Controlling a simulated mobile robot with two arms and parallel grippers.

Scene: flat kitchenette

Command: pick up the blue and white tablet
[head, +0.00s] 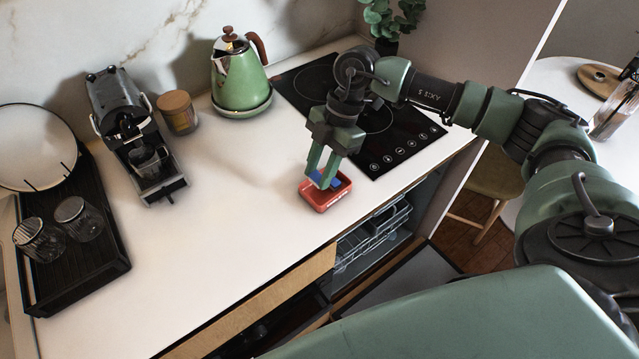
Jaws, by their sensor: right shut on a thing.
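My right gripper (322,174) points down at the small red tray (321,206) on the white counter. Its green fingers are shut on a small blue thing, the tablet (335,183), at or just inside the tray's rim. Only a bit of blue shows; any white side is hidden by the fingers and the tray. I cannot tell whether the tablet still touches the tray. My left gripper is not in view.
The black cooktop (375,130) lies just behind the red tray, with a green kettle (240,80) to its left. A coffee machine (135,135) and a black tray (80,262) with glasses stand farther left. An open dishwasher (375,232) is below the counter edge. The middle counter is clear.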

